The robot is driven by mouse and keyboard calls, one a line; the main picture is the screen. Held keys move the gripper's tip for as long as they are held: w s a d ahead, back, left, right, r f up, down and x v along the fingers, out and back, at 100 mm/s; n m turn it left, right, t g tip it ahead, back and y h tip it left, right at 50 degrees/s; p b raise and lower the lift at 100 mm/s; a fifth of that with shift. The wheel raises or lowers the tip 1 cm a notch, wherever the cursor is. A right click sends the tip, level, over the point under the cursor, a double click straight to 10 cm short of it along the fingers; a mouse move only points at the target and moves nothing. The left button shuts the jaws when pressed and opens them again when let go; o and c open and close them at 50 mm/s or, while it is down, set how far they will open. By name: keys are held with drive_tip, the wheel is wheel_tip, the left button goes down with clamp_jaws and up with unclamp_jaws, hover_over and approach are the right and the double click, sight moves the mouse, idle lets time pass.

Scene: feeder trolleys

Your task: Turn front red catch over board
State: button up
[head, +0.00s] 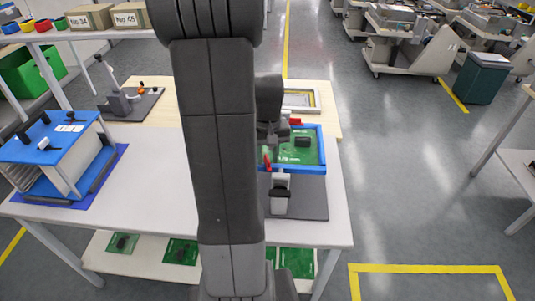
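A green board (307,151) lies in a blue frame (322,150) on the right part of the white table. The front red catch (267,162) is a small, roughly upright piece at the frame's front left. Whether it reaches over the board I cannot tell. Another red catch (295,121) sits at the back edge of the frame. My gripper (267,148) is over the frame's left side, just above and behind the front catch. My arm hides part of it, and its fingers are too small to make out. Contact with the catch cannot be told.
A white and black post (281,195) stands before the frame on a grey base plate (308,202). A blue-topped rack (50,142) is at the left. A small device (120,102) stands behind. Green boards (297,262) lie on the lower shelf. The table's middle left is clear.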

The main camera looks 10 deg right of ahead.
clamp_jaws()
drive_tip(key=shift+m, duration=1.7)
unclamp_jaws()
